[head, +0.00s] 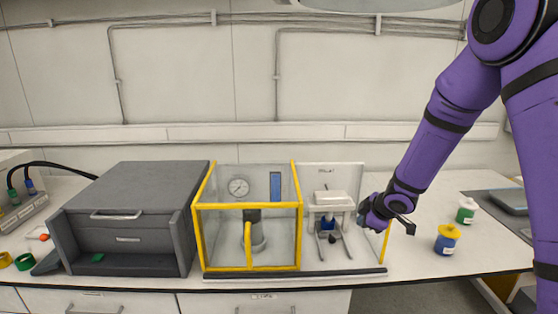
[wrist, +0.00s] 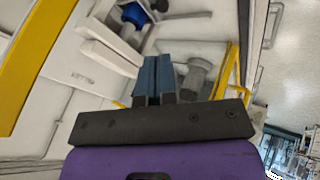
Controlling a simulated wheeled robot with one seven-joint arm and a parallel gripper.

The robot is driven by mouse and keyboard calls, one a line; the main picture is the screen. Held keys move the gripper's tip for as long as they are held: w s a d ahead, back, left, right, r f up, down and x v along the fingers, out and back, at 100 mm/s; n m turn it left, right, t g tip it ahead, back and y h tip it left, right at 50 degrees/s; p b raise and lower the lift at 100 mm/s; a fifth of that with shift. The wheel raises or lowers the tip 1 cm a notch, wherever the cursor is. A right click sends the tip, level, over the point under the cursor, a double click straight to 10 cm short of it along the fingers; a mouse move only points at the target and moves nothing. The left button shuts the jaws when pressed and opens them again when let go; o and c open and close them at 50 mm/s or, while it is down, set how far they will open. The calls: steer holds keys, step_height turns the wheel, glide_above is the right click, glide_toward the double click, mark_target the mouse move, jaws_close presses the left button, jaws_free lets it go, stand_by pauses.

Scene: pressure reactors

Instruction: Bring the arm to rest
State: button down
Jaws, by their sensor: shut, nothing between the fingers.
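My purple arm reaches in from the upper right of the head view and bends down toward the bench. My gripper (head: 366,211) is small there, at the right side of the open bay, beside the white stand (head: 329,207). In the wrist view my gripper (wrist: 152,80) shows two blue fingers side by side on a dark mount, closed with nothing between them. The stand with a blue part (wrist: 133,14) lies beyond the fingertips at the upper left.
A yellow-framed clear enclosure (head: 248,208) with a gauge stands left of the bay. A grey drawer cabinet (head: 135,220) is farther left. A blue jar with a yellow lid (head: 447,239) and a green jar with a white lid (head: 466,211) stand on the bench at right.

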steer(key=s+d+r+m+h, duration=0.1)
steer(key=s+d+r+m, duration=0.2)
steer(key=r, duration=0.4)
steer(key=s+d+r+m+h, duration=0.1)
steer(key=s+r+m+h, duration=0.1)
steer(key=s+r, duration=0.4)
steer(key=s+d+r+m+h, duration=0.1)
steer(key=s+d+r+m, duration=0.15)
steer(key=r, duration=0.55)
steer(key=s+a+r+m, duration=0.1)
steer(key=s+r+m, duration=0.1)
steer(key=s, duration=0.6)
steer(key=s+a+r+m+g+y, duration=0.1)
steer(key=s+r+m, duration=0.1)
steer(key=s, duration=0.7)
steer(key=s+a+r+m, duration=0.1)
steer(key=s+r+m, duration=0.1)
steer(key=s, duration=0.6)
steer(key=shift+s+a+r+m, duration=0.2)
steer(key=shift+a+m, duration=0.15)
steer(key=shift+m, duration=0.2)
